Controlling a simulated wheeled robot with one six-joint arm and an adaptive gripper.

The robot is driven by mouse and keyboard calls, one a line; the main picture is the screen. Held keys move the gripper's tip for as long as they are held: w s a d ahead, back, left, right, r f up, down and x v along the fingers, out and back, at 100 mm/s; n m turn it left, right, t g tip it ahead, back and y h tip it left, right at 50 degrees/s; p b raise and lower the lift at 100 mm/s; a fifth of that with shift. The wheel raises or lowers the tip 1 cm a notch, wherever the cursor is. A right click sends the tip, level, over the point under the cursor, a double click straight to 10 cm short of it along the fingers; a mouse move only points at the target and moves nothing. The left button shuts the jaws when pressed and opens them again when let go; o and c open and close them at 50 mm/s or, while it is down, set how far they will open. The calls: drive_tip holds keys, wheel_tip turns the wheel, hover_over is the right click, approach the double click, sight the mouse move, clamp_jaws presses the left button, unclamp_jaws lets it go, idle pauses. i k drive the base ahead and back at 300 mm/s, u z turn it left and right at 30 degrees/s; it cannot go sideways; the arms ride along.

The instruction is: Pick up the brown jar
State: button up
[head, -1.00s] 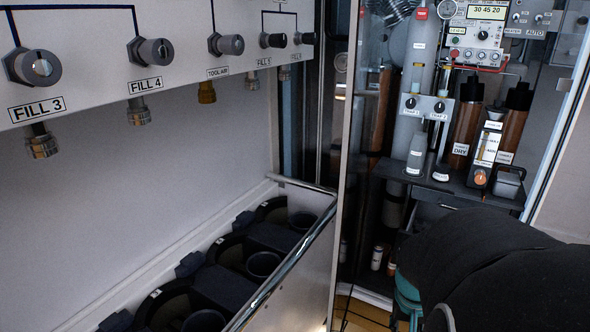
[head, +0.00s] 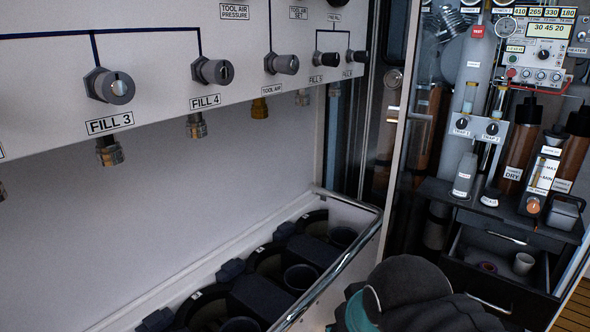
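No piece is plainly labelled as the brown jar. Two tall brown bottles with dark tops stand in the cabinet at the right. The left brown bottle (head: 518,148) bears a label reading DRY, and the right brown bottle (head: 571,160) is partly hidden behind a labelled tester. A small reddish-brown round thing (head: 487,267) lies in the open drawer (head: 462,250), too small to make out. My dark arm with a teal band shows at the bottom, below and left of the drawer. My gripper's fingers are not in view.
A white cup (head: 523,264) stands in the drawer. A grey bottle (head: 464,176) stands on the shelf. A metal rail (head: 335,270) borders the bin with dark round holders (head: 300,277). The fill panel (head: 150,60) with knobs overhangs at the left.

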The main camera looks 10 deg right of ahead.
sight(492, 195)
drive_tip(key=z, duration=1.6)
drive_tip(key=k, duration=0.25)
drive_tip(key=z, duration=0.7)
drive_tip(key=i, duration=1.2)
drive_tip(key=u, duration=0.2)
